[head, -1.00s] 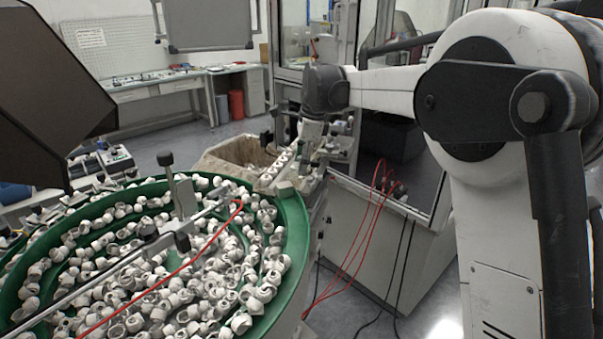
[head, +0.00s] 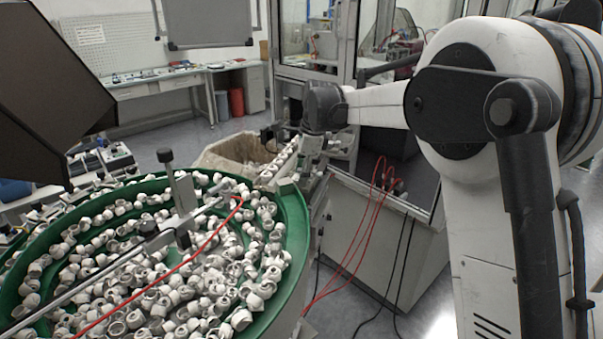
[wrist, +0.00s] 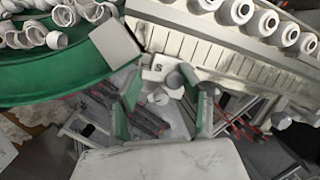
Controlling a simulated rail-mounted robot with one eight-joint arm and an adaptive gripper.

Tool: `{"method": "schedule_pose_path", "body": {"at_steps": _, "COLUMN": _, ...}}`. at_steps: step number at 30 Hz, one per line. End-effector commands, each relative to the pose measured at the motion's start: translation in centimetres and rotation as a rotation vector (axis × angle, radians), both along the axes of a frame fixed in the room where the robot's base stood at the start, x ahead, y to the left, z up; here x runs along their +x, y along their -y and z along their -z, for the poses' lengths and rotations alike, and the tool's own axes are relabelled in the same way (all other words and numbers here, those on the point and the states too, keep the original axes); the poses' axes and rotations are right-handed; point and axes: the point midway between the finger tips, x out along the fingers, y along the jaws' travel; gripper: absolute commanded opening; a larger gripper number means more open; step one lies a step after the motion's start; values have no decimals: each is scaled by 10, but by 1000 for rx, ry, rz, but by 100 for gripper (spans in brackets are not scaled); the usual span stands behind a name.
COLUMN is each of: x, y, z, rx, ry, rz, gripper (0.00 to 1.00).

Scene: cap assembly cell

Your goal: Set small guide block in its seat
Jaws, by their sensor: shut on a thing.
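My gripper (wrist: 163,92) points down beside the feed rail in the wrist view, with its two green-edged fingers spread apart around a thing. A small pale block with a dark mark (wrist: 156,68) shows at the fingertips, close to the rail's side; I take it as the small guide block. The exact contact between fingers and block is unclear. The seat cannot be made out. In the head view my gripper (head: 311,158) hangs at the end of the rail beyond the green bowl, too small to show the block.
The green bowl feeder (head: 298,222) full of white caps stands at the left. The feed rail (wrist: 215,62) carries a row of caps beside my fingers. Red hoses (head: 352,235) hang at the cabinet on the right. A bin (head: 222,152) stands behind the bowl.

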Motion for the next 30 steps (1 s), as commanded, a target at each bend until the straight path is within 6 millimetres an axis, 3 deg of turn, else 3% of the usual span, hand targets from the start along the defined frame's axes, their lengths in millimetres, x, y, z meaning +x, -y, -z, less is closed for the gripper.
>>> {"method": "schedule_pose_path", "body": {"at_steps": 6, "x": 0, "y": 0, "z": 4, "rx": 0, "ry": 0, "rz": 0, "gripper": 6}}
{"method": "schedule_pose_path", "body": {"at_steps": 7, "x": 0, "y": 0, "z": 4, "rx": 0, "ry": -1, "rz": 0, "gripper": 43}}
{"method": "schedule_pose_path", "body": {"at_steps": 11, "x": 0, "y": 0, "z": 4, "rx": 0, "ry": -1, "rz": 0, "gripper": 58}}
{"method": "schedule_pose_path", "body": {"at_steps": 22, "x": 0, "y": 0, "z": -4, "rx": 0, "ry": 0, "rz": 0, "gripper": 58}}
{"method": "schedule_pose_path", "body": {"at_steps": 30, "x": -5, "y": 7, "z": -46, "rx": 0, "ry": 0, "rz": 1, "gripper": 58}}
